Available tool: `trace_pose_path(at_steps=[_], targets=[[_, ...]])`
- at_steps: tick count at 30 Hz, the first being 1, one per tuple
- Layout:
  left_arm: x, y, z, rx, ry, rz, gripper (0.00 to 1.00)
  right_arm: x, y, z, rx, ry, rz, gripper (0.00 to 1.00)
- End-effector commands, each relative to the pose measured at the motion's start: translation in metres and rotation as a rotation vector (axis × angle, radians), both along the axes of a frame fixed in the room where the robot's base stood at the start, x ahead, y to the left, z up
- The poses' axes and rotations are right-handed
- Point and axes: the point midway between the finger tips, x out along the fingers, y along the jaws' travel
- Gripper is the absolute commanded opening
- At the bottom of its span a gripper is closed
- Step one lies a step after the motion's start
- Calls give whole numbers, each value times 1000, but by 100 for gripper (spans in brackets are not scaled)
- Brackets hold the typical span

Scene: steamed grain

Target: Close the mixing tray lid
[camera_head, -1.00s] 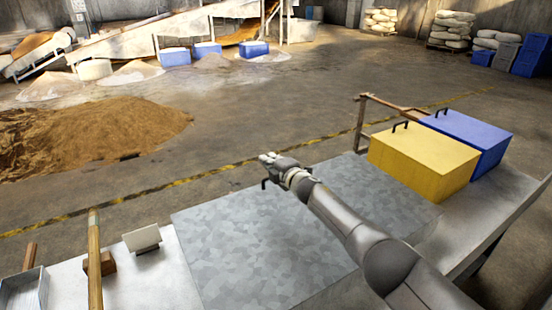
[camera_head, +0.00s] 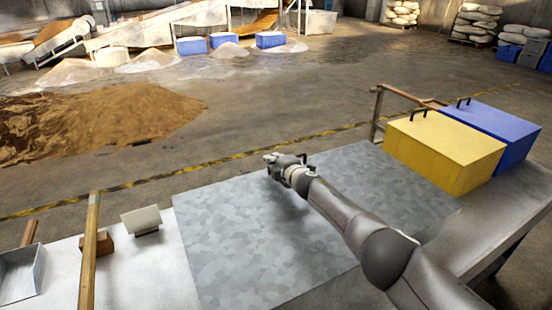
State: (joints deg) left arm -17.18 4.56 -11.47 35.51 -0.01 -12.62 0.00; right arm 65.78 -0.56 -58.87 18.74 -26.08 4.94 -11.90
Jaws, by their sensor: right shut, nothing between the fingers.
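The mixing tray lid (camera_head: 235,245) is a broad grey galvanized sheet lying flat over the middle of the table. It looks closed, and the tray under it is hidden. My right arm reaches in from the lower right across the lid. My right gripper (camera_head: 271,158) is shut and empty over the lid's far edge; whether it touches the lid I cannot tell. My left gripper is not in view.
A yellow box (camera_head: 445,155) and a blue box (camera_head: 500,130) with handles stand on the right of the table (camera_head: 490,225). A wooden pole (camera_head: 90,245), a white card (camera_head: 141,220) and a metal bin (camera_head: 18,275) are at left. Brown grain (camera_head: 90,120) lies on the floor beyond.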

Motion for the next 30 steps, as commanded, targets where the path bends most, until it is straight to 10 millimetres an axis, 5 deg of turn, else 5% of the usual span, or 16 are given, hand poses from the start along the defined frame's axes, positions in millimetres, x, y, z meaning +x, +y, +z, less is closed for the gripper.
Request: trace_pose_path(at_steps=[30], targets=[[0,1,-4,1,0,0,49,-3,4,-14,-2,7,1,0]])
